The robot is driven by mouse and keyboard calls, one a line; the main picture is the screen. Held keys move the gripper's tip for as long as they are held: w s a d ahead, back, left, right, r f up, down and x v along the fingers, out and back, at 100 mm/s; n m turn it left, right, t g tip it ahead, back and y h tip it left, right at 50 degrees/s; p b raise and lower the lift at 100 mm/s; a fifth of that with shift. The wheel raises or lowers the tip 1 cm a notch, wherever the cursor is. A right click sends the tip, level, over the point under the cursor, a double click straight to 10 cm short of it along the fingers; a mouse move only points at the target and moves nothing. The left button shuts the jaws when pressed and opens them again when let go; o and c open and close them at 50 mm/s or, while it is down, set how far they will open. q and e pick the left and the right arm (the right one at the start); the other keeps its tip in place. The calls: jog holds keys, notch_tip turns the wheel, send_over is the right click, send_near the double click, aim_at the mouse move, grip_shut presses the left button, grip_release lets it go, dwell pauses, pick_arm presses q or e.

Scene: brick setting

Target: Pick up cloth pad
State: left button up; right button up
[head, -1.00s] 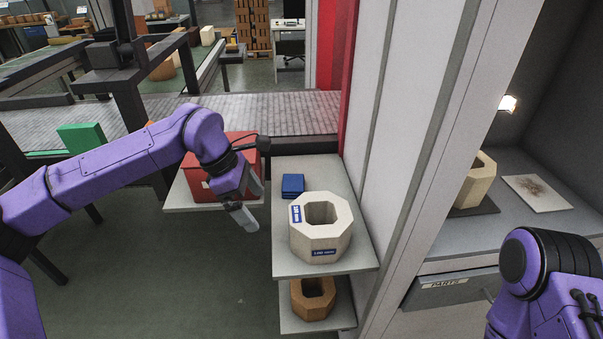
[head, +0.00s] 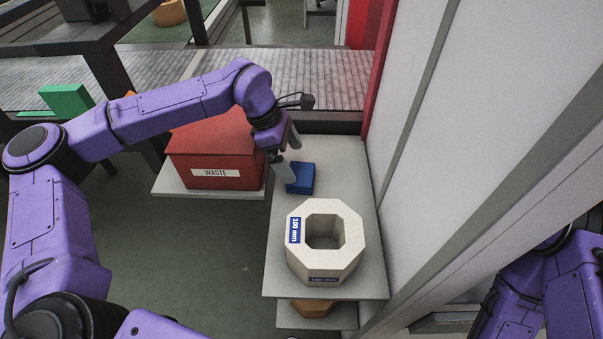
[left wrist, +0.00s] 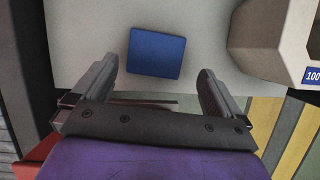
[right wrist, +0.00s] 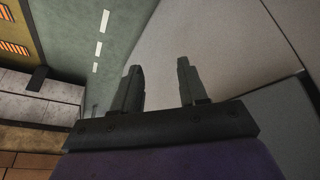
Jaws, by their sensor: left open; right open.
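The cloth pad (head: 301,179) is a small blue stack lying on the upper grey shelf (head: 345,165), behind the octagonal block. My left gripper (head: 290,158) is open and empty at the pad's left and upper side, partly overlapping it in the head view. In the left wrist view the blue pad (left wrist: 156,53) lies ahead of and between the open fingers (left wrist: 160,85), apart from them. My right gripper (right wrist: 161,80) is open and empty in the right wrist view, facing a pale panel. In the head view its fingers are hidden.
A pale octagonal block (head: 325,246) labelled 100 mm stands in front of the pad. A red WASTE box (head: 215,155) stands on a shelf to the left. A white wall panel (head: 480,130) rises on the right. A lower shelf (head: 315,323) is underneath.

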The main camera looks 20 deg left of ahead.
aim_at(302, 173)
pick_arm(q)
jog(key=x, duration=0.3)
jog(key=p+x, duration=0.1)
jog(key=shift+w+a+f, duration=0.1)
jog(key=shift+w+f, duration=0.2)
jog(key=shift+f, duration=0.55)
jog(key=c, duration=0.8)
jog(key=shift+o, duration=0.2)
jog(key=shift+r, duration=0.1)
jog(key=shift+r, duration=0.3)
notch_tip(302, 173, up, 3)
jog(key=shift+s+f, duration=0.1)
jog(key=shift+s, duration=0.05)
jog(key=s+a+r+b, duration=0.2)
jog(key=s+a+r, duration=0.1)
jog(key=s+r, duration=0.6)
jog(key=s, duration=0.4)
jog(key=shift+s+r+b, duration=0.2)
jog(key=shift+b, duration=0.15)
